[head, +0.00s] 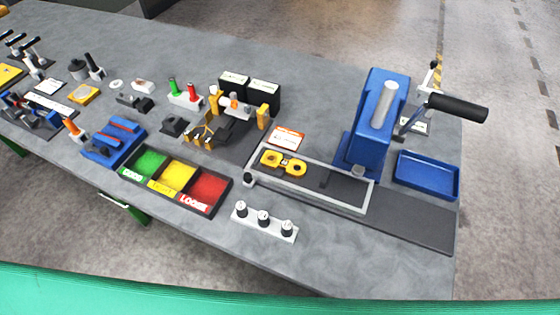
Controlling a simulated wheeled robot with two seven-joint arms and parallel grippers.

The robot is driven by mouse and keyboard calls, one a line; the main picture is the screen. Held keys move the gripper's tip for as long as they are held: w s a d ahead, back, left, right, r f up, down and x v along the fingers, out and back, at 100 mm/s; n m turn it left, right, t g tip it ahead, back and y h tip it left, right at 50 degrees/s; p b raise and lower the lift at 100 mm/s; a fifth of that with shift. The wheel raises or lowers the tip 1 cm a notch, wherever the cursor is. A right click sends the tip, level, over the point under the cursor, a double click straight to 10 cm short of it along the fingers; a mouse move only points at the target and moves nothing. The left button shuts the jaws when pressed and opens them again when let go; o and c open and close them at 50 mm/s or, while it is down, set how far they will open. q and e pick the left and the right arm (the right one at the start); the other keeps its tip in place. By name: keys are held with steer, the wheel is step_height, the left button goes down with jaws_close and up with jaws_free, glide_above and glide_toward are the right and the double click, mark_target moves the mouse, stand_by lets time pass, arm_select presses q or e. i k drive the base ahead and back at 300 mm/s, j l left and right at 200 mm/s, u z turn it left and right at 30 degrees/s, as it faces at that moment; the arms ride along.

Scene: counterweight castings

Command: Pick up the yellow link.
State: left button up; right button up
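The yellow link (270,158) is a flat piece with two round holes. It lies near the left end of a dark strip inside a light grey rectangular frame (310,197), right of the table's middle. Nothing covers the link in the head view. Neither of my grippers is in view.
The grey table (330,255) has clear room at its front. A blue press (365,150) with a black handle (458,107) stands behind the frame's right end. A green, yellow and red tray (177,177) is to the left, a row of black knobs (263,218) in front.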

mark_target(289, 167)
steer(key=z, duration=1.3)
steer(key=k+j+z, duration=0.4)
steer(key=k+j, duration=0.5)
steer(key=k, duration=0.15)
